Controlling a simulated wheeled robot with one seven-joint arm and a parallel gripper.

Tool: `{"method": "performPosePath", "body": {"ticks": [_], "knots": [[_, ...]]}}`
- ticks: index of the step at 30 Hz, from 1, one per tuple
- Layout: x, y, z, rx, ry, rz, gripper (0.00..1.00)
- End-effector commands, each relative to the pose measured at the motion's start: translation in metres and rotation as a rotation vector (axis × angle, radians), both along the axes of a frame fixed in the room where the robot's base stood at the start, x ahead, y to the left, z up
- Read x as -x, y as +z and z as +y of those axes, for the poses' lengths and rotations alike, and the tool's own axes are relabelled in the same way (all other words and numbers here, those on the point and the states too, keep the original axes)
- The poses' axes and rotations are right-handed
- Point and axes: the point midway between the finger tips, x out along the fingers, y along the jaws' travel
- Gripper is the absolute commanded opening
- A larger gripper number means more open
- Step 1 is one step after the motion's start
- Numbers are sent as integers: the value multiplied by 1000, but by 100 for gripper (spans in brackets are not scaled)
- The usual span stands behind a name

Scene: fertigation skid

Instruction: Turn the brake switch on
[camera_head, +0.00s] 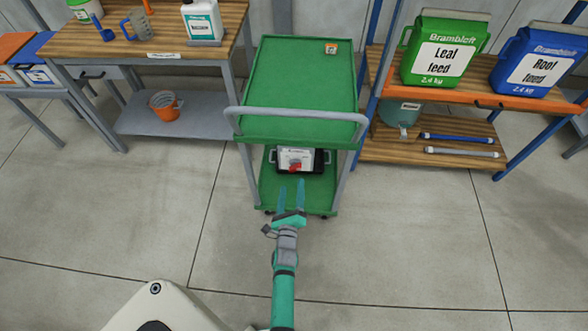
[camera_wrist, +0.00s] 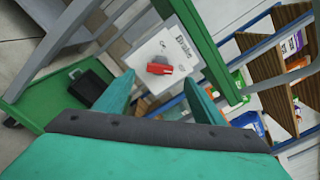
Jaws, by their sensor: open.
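The brake switch is a red handle (camera_head: 295,168) on a white panel (camera_head: 296,156) at the lower level of the green trolley. In the wrist view, the red handle (camera_wrist: 160,69) lies across the white plate (camera_wrist: 150,50), below printed text that seems to read "Brake". My gripper (camera_head: 292,187) is open and empty, its two teal fingers pointing toward the panel. In the wrist view, the handle appears between the fingertips (camera_wrist: 158,82), with a gap in front of it; I see no contact. The panel's lower edge is partly hidden there.
The trolley's green top shelf (camera_head: 300,90) and grey handrail (camera_head: 298,115) overhang the panel. A workbench (camera_head: 140,40) stands left, and a rack with feed bags (camera_head: 440,52) stands right. The floor (camera_head: 400,230) around the trolley's front is clear.

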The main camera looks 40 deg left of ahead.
Motion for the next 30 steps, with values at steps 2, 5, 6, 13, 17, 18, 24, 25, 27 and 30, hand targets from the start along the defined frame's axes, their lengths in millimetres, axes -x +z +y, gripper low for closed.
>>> {"method": "performPosePath", "body": {"ticks": [2, 5, 6, 13, 17, 18, 24, 25, 27, 30], "knots": [[-12, 1, 6, 0, -1, -2, 63], [-27, 1, 16, 0, -1, -2, 63], [-33, 2, 19, 0, -1, -2, 63], [-63, 1, 38, 2, -1, -3, 63], [-73, 1, 44, 2, -1, -2, 63], [-75, 0, 46, 3, 0, -2, 63], [-80, 1, 49, 2, -1, -2, 63], [-81, 1, 49, 2, -1, -2, 63], [-80, 1, 49, 2, -1, -2, 63], [-80, 1, 49, 2, -1, -2, 63]]}}
